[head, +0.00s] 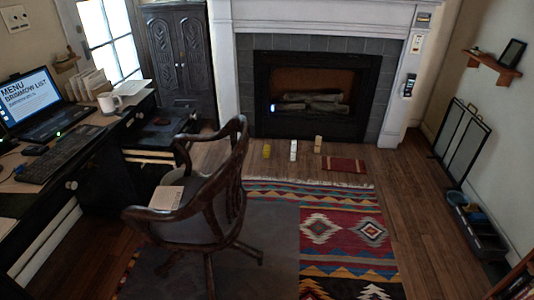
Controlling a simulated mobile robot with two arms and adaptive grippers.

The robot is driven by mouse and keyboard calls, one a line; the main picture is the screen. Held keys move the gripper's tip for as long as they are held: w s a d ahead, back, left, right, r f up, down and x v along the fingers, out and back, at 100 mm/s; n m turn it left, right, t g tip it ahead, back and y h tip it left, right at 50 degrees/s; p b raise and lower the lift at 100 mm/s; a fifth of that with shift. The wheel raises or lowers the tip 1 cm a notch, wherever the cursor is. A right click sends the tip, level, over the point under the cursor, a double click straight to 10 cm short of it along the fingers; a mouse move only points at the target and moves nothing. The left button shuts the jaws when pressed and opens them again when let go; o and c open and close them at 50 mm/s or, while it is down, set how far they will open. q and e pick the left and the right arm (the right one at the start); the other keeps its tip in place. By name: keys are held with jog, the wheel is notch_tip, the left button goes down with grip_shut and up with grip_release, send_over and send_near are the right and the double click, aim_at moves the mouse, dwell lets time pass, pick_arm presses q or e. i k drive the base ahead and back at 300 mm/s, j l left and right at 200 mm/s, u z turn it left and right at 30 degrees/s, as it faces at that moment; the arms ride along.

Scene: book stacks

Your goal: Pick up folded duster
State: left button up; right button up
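No thing in the head view is plainly a folded duster. A flat dark-red rectangular piece (343,164) lies on the wood floor in front of the fireplace, just beyond the patterned rug. It looks like folded cloth, but it is too small to be sure. A pale flat rectangular thing (166,197) lies on the seat of the wooden chair and looks like a book or paper. Neither of my grippers shows in the head view.
The wooden armchair (236,165) stands on the rug (345,235), left of centre. Small yellow (267,151), white (293,150) and tan (318,144) things stand before the fireplace (320,95). A desk (75,165) fills the left. A dark tray (476,232) stands right.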

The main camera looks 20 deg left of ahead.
aim_at(266, 149)
jog(key=i+l, duration=0.2)
jog(key=i, duration=0.6)
jog(key=i+l+z, duration=0.1)
jog(key=i, duration=0.75)
jog(key=i+l, duration=0.2)
jog(key=i, duration=0.6)
jog(key=i+j+u, duration=0.2)
jog(key=i+u, duration=0.2)
jog(key=i, duration=0.55)
jog(key=i+u, duration=0.4)
jog(key=i, duration=0.55)
